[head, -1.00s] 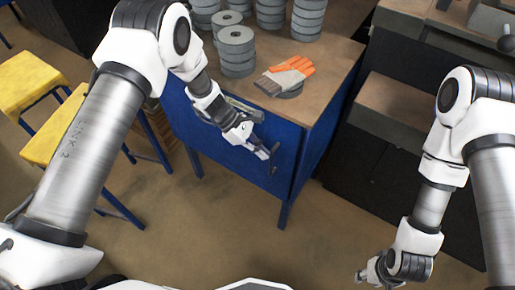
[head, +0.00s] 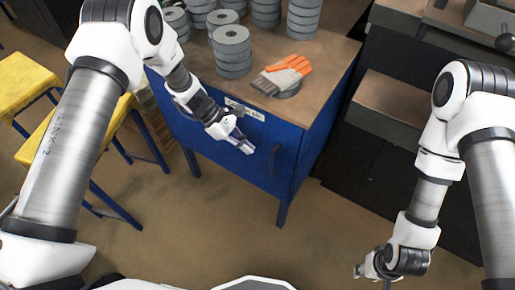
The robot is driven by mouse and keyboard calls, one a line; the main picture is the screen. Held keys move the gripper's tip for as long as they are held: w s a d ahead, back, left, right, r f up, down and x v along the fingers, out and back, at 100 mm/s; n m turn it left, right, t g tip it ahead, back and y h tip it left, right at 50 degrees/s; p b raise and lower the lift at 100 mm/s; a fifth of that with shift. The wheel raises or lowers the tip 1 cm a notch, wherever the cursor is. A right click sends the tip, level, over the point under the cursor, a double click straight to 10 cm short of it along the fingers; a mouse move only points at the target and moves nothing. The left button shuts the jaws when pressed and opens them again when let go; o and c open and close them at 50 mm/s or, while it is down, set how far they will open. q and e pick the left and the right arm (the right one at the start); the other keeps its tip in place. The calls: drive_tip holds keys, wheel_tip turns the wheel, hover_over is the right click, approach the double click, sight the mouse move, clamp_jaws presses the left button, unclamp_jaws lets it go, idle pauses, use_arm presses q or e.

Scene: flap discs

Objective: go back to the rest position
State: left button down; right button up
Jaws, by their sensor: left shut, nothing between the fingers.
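My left gripper (head: 243,143) is shut and empty. It hangs in front of the blue front of the workbench cabinet (head: 213,158), below the edge of its top. My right gripper (head: 370,271) is low at the bottom right, over the floor. It is small and partly hidden by its own wrist, so its fingers do not show clearly. Stacks of grey flap discs (head: 232,52) stand on the brown bench top.
Yellow stools (head: 25,80) with blue legs stand at the left, close to my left arm. A dark bench with grey trays (head: 400,110) stands at the right. The brown floor (head: 200,235) in front of the cabinet is clear.

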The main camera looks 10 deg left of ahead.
use_arm(q)
drive_tip(key=s+v, duration=0.1)
drive_tip(key=v, duration=0.7)
drive_tip(key=s+a+f+m+g+y+p, duration=0.1)
drive_tip(key=s+f+g+y, duration=0.1)
drive_tip(key=s+f, duration=0.5)
drive_tip(key=s+a+f+g+y, duration=0.15)
drive_tip(key=s+f, duration=0.25)
drive_tip(key=s, duration=0.8)
drive_tip(key=s+a+f+m+y+p, duration=0.1)
drive_tip(key=s+a+m+y, duration=0.2)
drive_tip(key=s+m, duration=0.3)
drive_tip(key=s+a+f+m+y, duration=0.2)
drive_tip(key=s+a+m, duration=0.1)
drive_tip(key=s, duration=0.5)
drive_tip(key=w+m+t, duration=0.5)
drive_tip(key=shift+d+r, duration=0.1)
drive_tip(key=shift+d, duration=0.1)
